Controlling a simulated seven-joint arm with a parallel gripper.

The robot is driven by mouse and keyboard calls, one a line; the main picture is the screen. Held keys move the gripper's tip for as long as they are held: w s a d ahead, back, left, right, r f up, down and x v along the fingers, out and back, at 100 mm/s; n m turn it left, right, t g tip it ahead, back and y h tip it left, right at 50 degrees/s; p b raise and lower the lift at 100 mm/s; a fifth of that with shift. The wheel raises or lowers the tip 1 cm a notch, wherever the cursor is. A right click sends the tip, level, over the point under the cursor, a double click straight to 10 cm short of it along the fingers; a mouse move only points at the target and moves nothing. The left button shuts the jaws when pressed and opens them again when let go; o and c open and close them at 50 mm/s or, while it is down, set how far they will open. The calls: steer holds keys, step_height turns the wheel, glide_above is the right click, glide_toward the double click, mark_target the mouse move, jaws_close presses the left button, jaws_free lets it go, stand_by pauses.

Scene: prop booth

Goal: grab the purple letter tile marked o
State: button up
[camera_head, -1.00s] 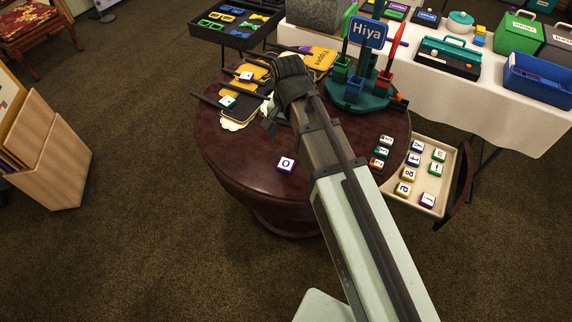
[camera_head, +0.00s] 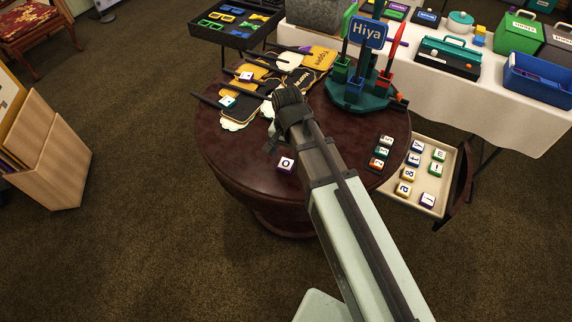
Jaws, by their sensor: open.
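The purple letter tile marked o (camera_head: 286,165) lies on the round dark wooden table (camera_head: 232,160), near its front edge, with its white lettered face up. My gripper (camera_head: 271,146) is just above and to the left of the tile in the picture, pointing down toward the table. It is open and apart from the tile, with nothing seen between its fingers. The fingertips are small and dark, so their exact height over the table is hard to tell.
Several tiles (camera_head: 381,152) stand right of my arm. Sign paddles (camera_head: 290,85) and a teal holder with a Hiya sign (camera_head: 368,33) are behind. The table front around the tile is clear.

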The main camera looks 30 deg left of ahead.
mark_target(286, 163)
steer(key=shift+a+f, duration=0.2)
steer(key=shift+f, duration=2.3)
steer(key=c, duration=1.1)
